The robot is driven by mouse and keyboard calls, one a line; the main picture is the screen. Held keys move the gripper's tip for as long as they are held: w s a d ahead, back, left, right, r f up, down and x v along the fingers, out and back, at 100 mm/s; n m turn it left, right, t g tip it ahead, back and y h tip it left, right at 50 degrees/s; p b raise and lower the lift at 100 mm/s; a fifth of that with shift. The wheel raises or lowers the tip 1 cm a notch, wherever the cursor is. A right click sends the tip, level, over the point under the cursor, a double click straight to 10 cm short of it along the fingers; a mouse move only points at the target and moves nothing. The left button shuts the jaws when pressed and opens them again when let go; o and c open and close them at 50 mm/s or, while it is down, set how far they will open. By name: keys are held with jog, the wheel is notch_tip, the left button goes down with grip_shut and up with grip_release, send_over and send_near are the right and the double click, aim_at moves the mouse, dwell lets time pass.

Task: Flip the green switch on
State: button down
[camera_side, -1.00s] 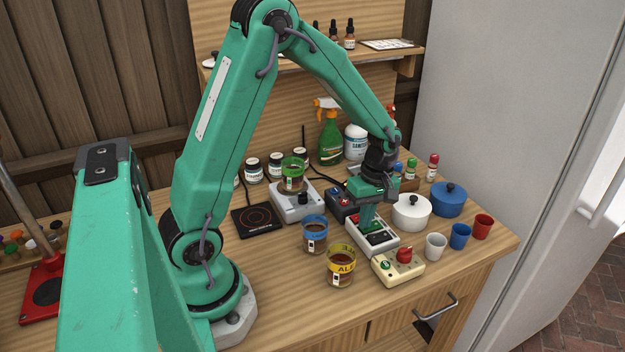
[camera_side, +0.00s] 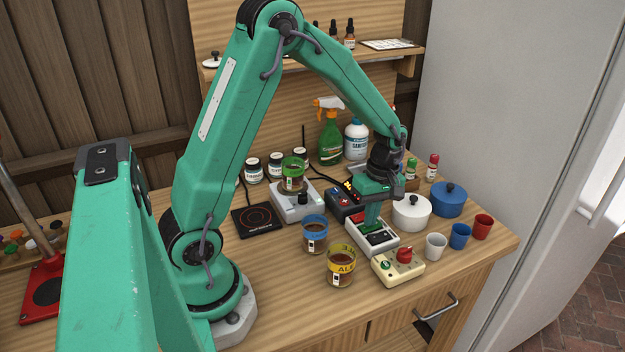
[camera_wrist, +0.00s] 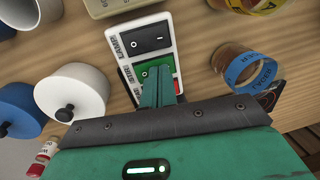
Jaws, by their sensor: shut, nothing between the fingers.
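A white switch panel (camera_side: 376,248) lies on the wooden bench in the side view; it also shows in the wrist view (camera_wrist: 172,58). It carries a black rocker switch (camera_wrist: 149,38), the green switch (camera_wrist: 143,71) beside it, and a red switch (camera_wrist: 137,92) at the far end, partly covered. My gripper (camera_wrist: 161,72) is shut and empty, pointing down with its fingertips over the green switch. In the side view my gripper (camera_side: 371,226) is at the panel's middle. The fingers hide part of the green switch, so contact and its exact tilt are unclear.
A cream box with a red knob (camera_side: 404,254) stands in front of the panel. A white pot (camera_side: 411,215) is to the right, with small cups beyond. A blue-banded glass (camera_side: 315,236) and a yellow-banded glass (camera_side: 341,271) stand left. A dark box (camera_side: 341,204) is behind.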

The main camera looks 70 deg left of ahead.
aim_at(363, 229)
jog(key=shift+r, duration=0.2)
notch_tip(363, 229, up, 14)
jog(key=s, duration=0.1)
jog(key=shift+s+f, duration=0.25)
jog(key=shift+s, duration=0.1)
dwell(0.4)
dwell(0.3)
jog(key=s+d+r+m+t, duration=0.2)
jog(key=s+m+t, duration=0.1)
jog(key=s+m, duration=0.4)
jog(key=s+d+r+m+t, duration=0.3)
jog(key=s+m, duration=0.4)
jog(key=m, duration=0.4)
jog(key=shift+s+r+t, duration=0.15)
jog(key=shift+s+t, duration=0.15)
jog(key=shift+t, duration=0.2)
